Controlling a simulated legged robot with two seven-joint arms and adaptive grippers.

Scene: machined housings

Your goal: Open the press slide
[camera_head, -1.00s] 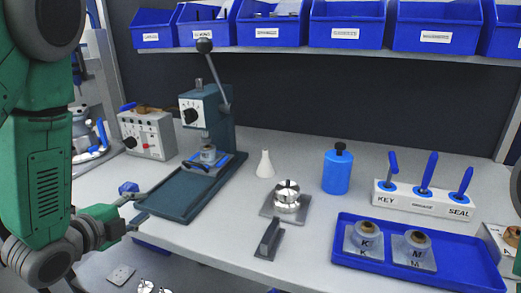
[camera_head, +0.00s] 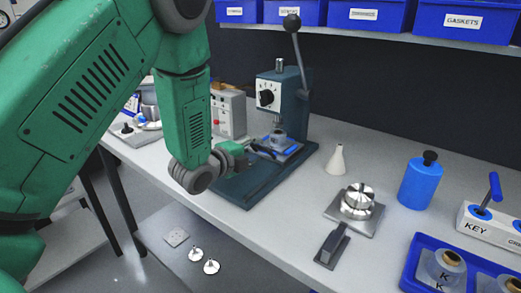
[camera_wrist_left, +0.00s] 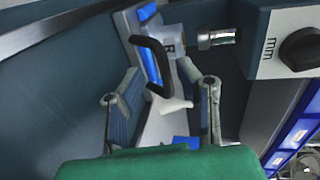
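The teal press (camera_head: 284,105) stands on the bench with its base plate (camera_head: 245,188) toward me. Its blue slide (camera_head: 288,151) holds a grey housing (camera_head: 278,137) under the ram. In the left wrist view, the slide's black handle (camera_wrist_left: 150,58) is a bent bar in front of the housing, marked R (camera_wrist_left: 168,48). My left gripper (camera_head: 256,154) is over the base plate, close to the handle. The left wrist view shows its fingers (camera_wrist_left: 160,72) apart, with the handle between or just beyond the tips; contact cannot be told. My right gripper is out of view.
The press lever (camera_head: 297,50) stands raised. A control box (camera_head: 228,115) is left of the press. A white cone bottle (camera_head: 336,160), a metal round part on a plate (camera_head: 357,200), and a blue bottle (camera_head: 421,182) stand to the right. A blue tray (camera_head: 412,270) is at front right.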

